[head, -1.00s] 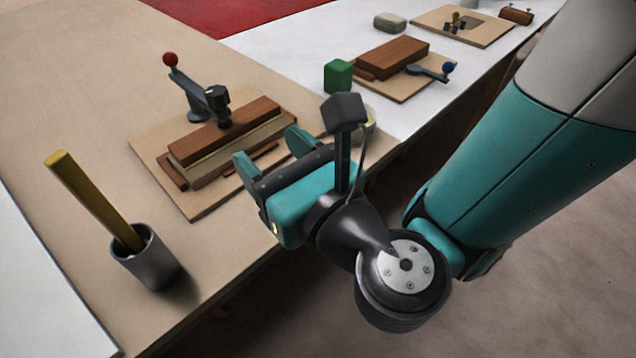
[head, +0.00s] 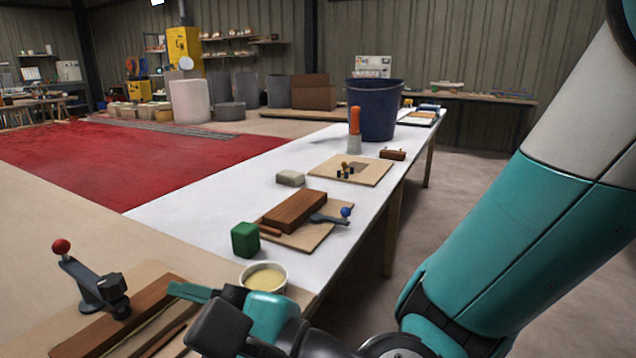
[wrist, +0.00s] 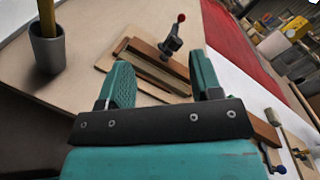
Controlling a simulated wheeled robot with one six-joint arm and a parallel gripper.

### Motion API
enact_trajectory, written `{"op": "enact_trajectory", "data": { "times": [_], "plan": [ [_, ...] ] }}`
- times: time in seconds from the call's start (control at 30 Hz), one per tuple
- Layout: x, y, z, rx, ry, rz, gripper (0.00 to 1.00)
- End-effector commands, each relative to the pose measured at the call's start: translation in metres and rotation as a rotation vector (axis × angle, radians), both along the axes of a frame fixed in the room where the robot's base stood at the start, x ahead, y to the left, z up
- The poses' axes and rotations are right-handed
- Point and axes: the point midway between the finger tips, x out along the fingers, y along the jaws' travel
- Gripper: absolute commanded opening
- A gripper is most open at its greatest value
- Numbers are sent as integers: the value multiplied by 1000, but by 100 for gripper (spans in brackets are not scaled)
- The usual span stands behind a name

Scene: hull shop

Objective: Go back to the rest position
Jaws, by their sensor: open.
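My gripper (wrist: 162,88) is open in the wrist view, its two teal fingers apart with nothing between them. It points over the near bench toward a wooden clamp fixture (wrist: 150,72) with a red-knobbed toggle clamp (wrist: 173,38). In the head view the same toggle clamp (head: 92,285) stands at the lower left over brown wood strips. There my gripper is at the bottom edge, partly cut off, to the right of the fixture. Whether it touches anything below is hidden.
A bowl of pale paste (head: 264,277) and a green block (head: 245,239) stand close behind my gripper. A blue-knobbed clamp board (head: 305,235), grey block (head: 290,178) and blue bucket (head: 375,112) lie farther along. A grey cup (wrist: 48,50) stands left. Open floor lies right of the bench.

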Motion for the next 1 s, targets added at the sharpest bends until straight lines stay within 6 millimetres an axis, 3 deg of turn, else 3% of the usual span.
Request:
{"op": "enact_trajectory", "data": {
  "times": [0.03,0.1,0.17,0.33,0.5,0.77,0.8,1.0],
  "plan": [
    [1,-10,9,-71,-166,56,59],
    [-1,-26,8,-197,-390,149,59],
    [-1,-43,4,-315,-572,230,59],
    [6,-110,-16,-661,-975,481,59],
    [8,-182,-31,-924,-1160,734,59],
    [-9,-278,-35,-1150,-1199,1078,59],
    [-9,-275,-14,-1141,-1201,1081,59],
    [-9,-273,37,-1135,-1200,1079,59]
  ]
}}
